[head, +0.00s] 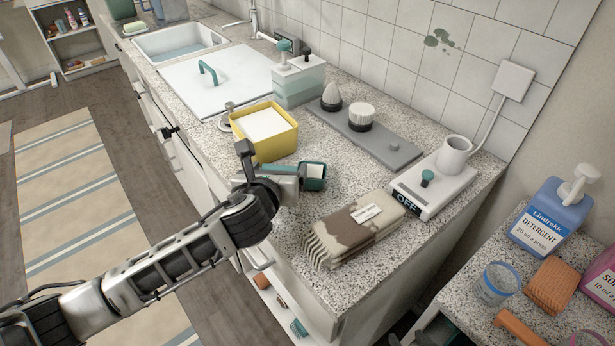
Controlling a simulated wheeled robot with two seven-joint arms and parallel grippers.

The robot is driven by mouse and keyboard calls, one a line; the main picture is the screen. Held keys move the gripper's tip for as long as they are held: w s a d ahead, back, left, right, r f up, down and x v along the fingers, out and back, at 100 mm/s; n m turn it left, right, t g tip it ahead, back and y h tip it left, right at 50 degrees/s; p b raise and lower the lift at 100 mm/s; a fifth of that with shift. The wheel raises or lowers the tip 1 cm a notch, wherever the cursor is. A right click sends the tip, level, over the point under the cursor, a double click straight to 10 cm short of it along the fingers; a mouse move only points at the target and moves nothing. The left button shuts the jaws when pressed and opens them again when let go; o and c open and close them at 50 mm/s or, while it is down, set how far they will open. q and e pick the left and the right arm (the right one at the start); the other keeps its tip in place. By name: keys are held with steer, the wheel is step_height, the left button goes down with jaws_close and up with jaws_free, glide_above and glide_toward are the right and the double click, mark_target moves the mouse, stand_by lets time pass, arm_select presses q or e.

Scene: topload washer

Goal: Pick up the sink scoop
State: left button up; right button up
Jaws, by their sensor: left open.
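The sink scoop (313,176) looks like a small teal square scoop with white inside. It is on the speckled counter near the front edge, in front of the yellow tub. Its teal handle points left, toward my left gripper. My left gripper (265,172) is at the handle end, with its jaws open. The gripper partly hides the handle, so I cannot tell whether the fingers are around it or touching it. My right gripper is not in view.
A yellow tub (264,134) of white material stands just behind the scoop. A fringed folded cloth (357,231) lies to its right. A white scale-like device (432,187) with a cup is further right. Bare counter (335,180) lies between scoop and device.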

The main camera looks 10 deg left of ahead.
arm_select(q)
steer(key=shift+w+f, duration=0.15)
steer(key=shift+w, duration=0.4)
steer(key=c, duration=0.8)
steer(key=shift+o, duration=0.2)
